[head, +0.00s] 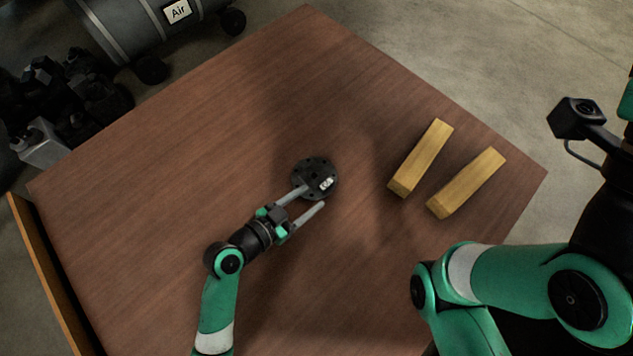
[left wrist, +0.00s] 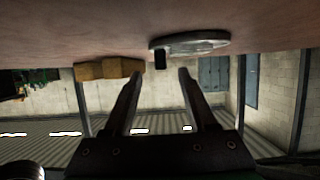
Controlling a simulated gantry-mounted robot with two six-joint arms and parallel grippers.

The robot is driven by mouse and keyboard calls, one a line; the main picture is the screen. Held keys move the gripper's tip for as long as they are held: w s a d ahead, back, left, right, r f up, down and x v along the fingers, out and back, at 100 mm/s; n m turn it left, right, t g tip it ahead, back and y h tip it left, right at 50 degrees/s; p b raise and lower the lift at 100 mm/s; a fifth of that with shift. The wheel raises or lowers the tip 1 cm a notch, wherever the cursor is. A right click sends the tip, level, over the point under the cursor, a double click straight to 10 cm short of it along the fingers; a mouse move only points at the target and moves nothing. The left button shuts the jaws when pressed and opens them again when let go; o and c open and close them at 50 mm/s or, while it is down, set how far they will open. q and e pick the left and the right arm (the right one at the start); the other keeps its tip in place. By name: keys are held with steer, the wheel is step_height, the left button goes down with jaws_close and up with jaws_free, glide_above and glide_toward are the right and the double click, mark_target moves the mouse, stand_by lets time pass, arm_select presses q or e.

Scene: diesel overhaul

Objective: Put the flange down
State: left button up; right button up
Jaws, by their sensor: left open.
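In the wrist view the fingertips (left wrist: 162,71) are just clear of the disc. My right gripper is out of view; only my right arm shows.
Two yellow wooden blocks (head: 421,158) (head: 467,184) lie side by side to the right of the flange. A grey air tank (head: 150,25) and dark machine parts (head: 70,95) stand beyond the table's left edges. The table's left side is clear.

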mark_target(324, 186)
arm_select(q)
steer(key=shift+w+d, duration=0.15)
steer(key=shift+d, duration=0.05)
steer(key=b+x, duration=0.4)
steer(key=x, duration=0.1)
steer(key=shift+a, duration=0.1)
steer(key=shift+w+b, duration=0.2)
steer(key=shift+b, duration=0.2)
steer(key=shift+r, duration=0.2)
steer(key=shift+c, duration=0.3)
jaws_close()
steer(key=shift+r, duration=0.1)
